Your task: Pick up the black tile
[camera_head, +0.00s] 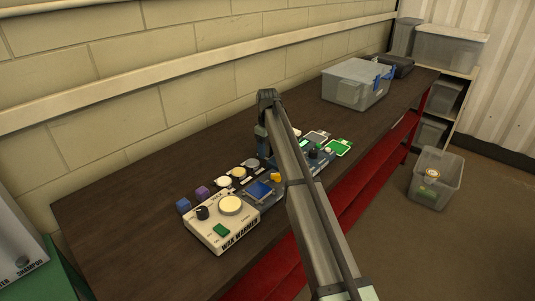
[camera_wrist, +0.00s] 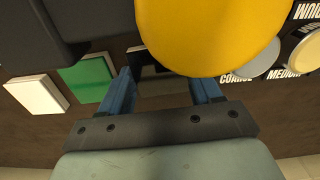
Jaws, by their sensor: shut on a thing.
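My gripper (camera_wrist: 163,80) shows in the wrist view with its two blue fingers on either side of a dark, glossy piece, which looks like the black tile (camera_wrist: 148,70). The gripper is shut on it. The tile's far part is hidden behind a large yellow round thing (camera_wrist: 210,28), so I cannot tell whether it touches the table. A green tile (camera_wrist: 88,78) and a white tile (camera_wrist: 36,95) lie to the left of the fingers. In the head view my arm hides the fingers and the black tile.
A wax warmer (camera_head: 222,220) stands at the table's near end, with purple and blue blocks (camera_head: 190,201) behind it. Round pads labelled COARSE (camera_wrist: 258,60) and MEDIUM (camera_wrist: 304,54) lie right of the fingers. A lidded grey bin (camera_head: 355,84) stands farther back. The table's left part is clear.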

